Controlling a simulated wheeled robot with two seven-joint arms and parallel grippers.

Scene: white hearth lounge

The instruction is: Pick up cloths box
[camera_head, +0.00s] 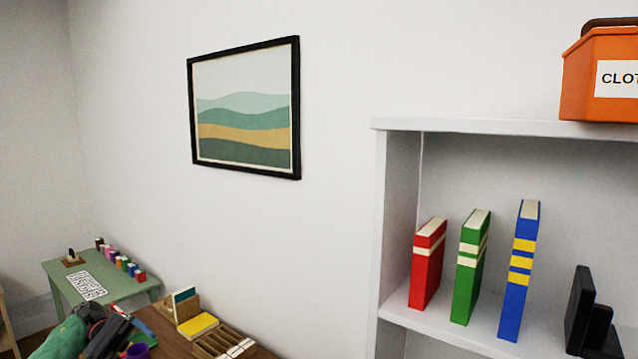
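The orange cloths box (588,78) sits on top of the white shelf unit at the upper right. It has a dark handle and a white label reading "CLOT"; the right edge of the picture cuts off the rest. What looks like my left gripper (118,335), black on a green arm link, is at the bottom left, far below and left of the box. I cannot tell whether its fingers are open. My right gripper is not clearly in view.
The white shelf unit (395,215) holds red, green and blue books and a black stepped object (580,312). A brown table (165,335) with trays and a green table (115,288) with small coloured items stand lower left. A framed picture (245,110) hangs on the wall.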

